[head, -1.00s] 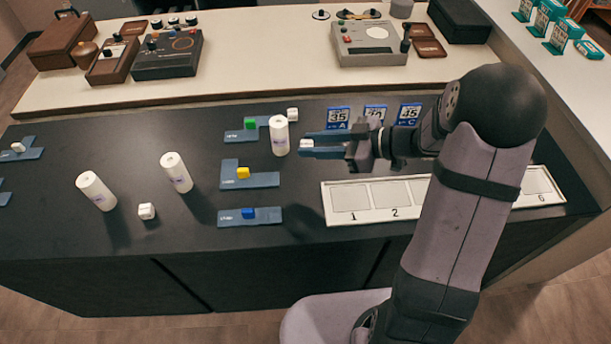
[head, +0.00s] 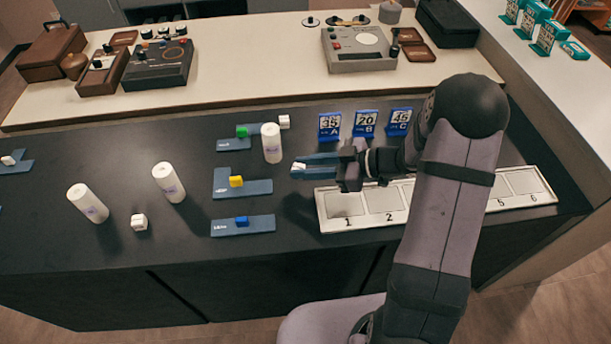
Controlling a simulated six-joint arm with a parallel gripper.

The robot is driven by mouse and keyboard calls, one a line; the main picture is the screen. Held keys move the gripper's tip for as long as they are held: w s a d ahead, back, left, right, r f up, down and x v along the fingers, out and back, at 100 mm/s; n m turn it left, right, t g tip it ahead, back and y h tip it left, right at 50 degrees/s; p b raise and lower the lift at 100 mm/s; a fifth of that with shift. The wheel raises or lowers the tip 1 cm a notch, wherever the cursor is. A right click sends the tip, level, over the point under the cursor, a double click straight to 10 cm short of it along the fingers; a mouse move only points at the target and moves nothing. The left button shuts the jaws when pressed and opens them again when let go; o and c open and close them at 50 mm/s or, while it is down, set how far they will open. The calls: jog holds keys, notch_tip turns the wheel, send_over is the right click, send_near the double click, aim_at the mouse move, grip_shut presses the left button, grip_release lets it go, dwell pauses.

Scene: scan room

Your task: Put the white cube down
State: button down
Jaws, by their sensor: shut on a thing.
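My gripper (head: 297,169) is shut on a small white cube (head: 299,166), which shows between its fingertips. It is over the dark table, right of the middle blue mat and up-left of the numbered white tray (head: 323,214). Whether the cube touches the table cannot be told. Other white cubes sit behind the rear white cylinder (head: 284,122), beside the front-left cylinders (head: 139,222), and on a blue mat at the far left (head: 8,160).
White cylinders stand at the rear (head: 271,143), the middle (head: 169,183) and the left (head: 88,204). Blue mats hold a green cube (head: 242,131), a yellow cube (head: 236,181) and a blue cube (head: 241,221). Blue number cards (head: 366,124) stand behind my gripper. My arm hides part of the tray.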

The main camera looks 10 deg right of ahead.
aim_at(306, 185)
jog(key=shift+f, duration=1.95)
jog(key=c, duration=1.3)
grip_release()
jog(key=shift+c, duration=0.2)
jog(key=b+v, duration=0.1)
jog(key=v, duration=1.1)
